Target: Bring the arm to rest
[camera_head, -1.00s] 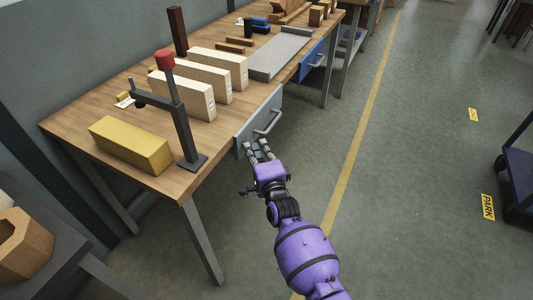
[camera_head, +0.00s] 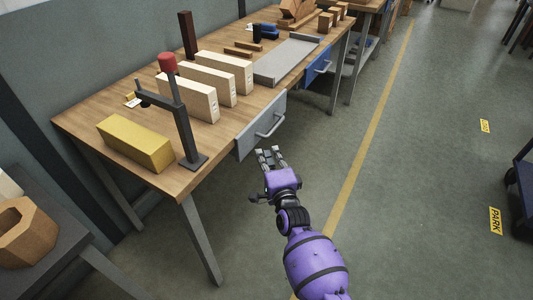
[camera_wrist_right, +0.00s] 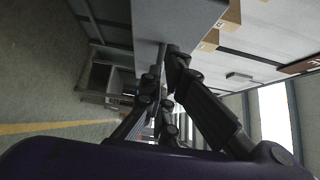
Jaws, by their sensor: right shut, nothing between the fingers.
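My right arm, purple with black joints, reaches up from the bottom in the head view. Its right gripper (camera_head: 271,156) is shut and empty, in front of and below the grey drawer (camera_head: 260,126) of the workbench (camera_head: 185,183). It looks apart from the drawer and its handle (camera_head: 270,126). In the right wrist view the dark fingers (camera_wrist_right: 168,62) come together, with a grey bench surface just beyond them. My left gripper is in neither view.
A side table holds a hexagonal wooden piece (camera_head: 27,232). The floor right of the bench is clear up to a blue cart (camera_head: 525,185).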

